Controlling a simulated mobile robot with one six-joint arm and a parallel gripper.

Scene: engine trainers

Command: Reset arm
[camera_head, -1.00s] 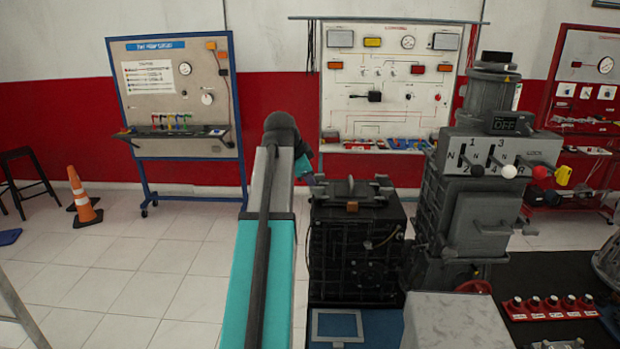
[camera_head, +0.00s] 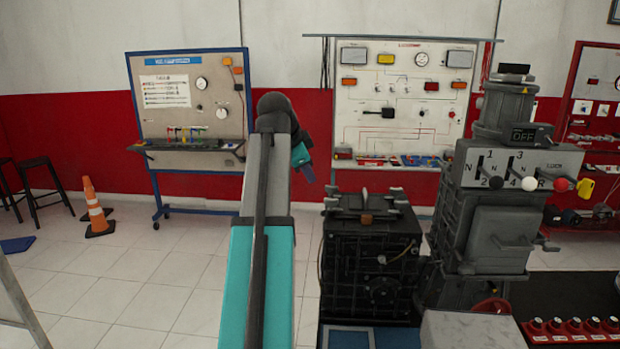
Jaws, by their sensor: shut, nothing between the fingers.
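My own arm (camera_head: 265,220) rises from the bottom centre of the head view, teal below and grey above, up to a dark rounded joint. Past that joint, a short teal link (camera_head: 301,155) of mine shows just to the right and points down. My gripper's fingers cannot be made out; the arm hides what lies behind it. The arm's visible part appears clear of the black engine block (camera_head: 370,275) to its right.
A grey gearbox trainer (camera_head: 495,220) with lever knobs stands right of the block. Red buttons (camera_head: 575,328) sit at lower right. Wall trainer boards (camera_head: 185,120) stand behind. An orange cone (camera_head: 96,210) and stools (camera_head: 42,180) are at left. The tiled floor between is clear.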

